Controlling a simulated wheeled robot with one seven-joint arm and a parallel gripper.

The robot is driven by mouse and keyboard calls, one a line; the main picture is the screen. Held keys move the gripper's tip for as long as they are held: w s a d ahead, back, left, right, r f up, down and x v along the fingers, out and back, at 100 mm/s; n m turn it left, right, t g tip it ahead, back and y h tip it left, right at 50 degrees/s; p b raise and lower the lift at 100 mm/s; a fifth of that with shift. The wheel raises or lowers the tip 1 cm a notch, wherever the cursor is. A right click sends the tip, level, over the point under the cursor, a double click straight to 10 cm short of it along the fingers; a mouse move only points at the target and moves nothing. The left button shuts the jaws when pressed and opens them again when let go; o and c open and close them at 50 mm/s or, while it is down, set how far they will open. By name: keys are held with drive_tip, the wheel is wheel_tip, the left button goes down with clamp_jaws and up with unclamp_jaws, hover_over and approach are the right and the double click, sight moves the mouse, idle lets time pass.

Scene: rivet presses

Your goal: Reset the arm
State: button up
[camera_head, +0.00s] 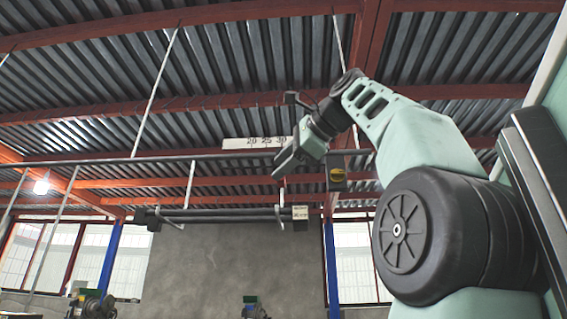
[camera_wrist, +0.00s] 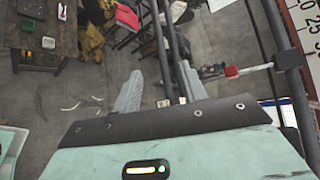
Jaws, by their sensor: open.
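My arm rises on the right of the head view, and my gripper (camera_head: 286,163) points down and to the left, high up under the roof. In the wrist view my gripper (camera_wrist: 162,92) has its two pale fingers spread apart, with nothing between them but the floor and a dark rail beyond. It is open and empty. The rail's distance from the fingers is hard to tell.
A white scale plate (camera_head: 255,142) with numbers hangs close to my gripper; it also shows at the wrist view's right edge (camera_wrist: 302,25). A horizontal dark rail (camera_head: 100,161) runs behind. A wooden table (camera_wrist: 40,35) stands far below. Machines (camera_head: 90,303) stand low at left.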

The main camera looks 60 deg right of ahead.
idle(0.6)
drive_tip(key=w+a+f+n+g+y+b, duration=0.1)
drive_tip(key=w+a+f+n+y, duration=0.25)
drive_tip(key=w+f, duration=0.5)
drive_tip(key=w+a+f+n+g+y+b, duration=0.1)
drive_tip(key=w+a+f+n+y, duration=0.2)
drive_tip(key=w+f, duration=0.55)
drive_tip(key=w+a+f+n+g+b, duration=0.1)
drive_tip(key=w+a+f+n+g, duration=0.2)
drive_tip(key=a+f, duration=0.5)
drive_tip(key=w+a+f+n+g, duration=0.1)
drive_tip(key=w+a+f+n, duration=0.2)
drive_tip(key=a+f+n, duration=0.5)
drive_tip(key=s+a+f+n+g, duration=0.1)
drive_tip(key=s+a+f+n, duration=0.1)
drive_tip(key=a+f, duration=0.35)
drive_tip(key=s+a+f+n+g+b, duration=0.1)
drive_tip(key=s+a+f+n+g, duration=0.1)
drive_tip(key=f, duration=0.7)
drive_tip(key=s+a+f+n+g, duration=0.1)
drive_tip(key=s+a+f+n, duration=0.15)
drive_tip(key=f, duration=0.45)
drive_tip(key=s+a+f+n+g+h+b, duration=0.1)
drive_tip(key=s+a+f+n+g, duration=0.2)
drive_tip(key=s+f+n, duration=0.6)
drive_tip(key=s+f, duration=0.8)
drive_tip(key=shift+a+f+n+b, duration=0.2)
drive_tip(key=shift+a+n+b, duration=0.1)
drive_tip(key=shift+a+n, duration=0.1)
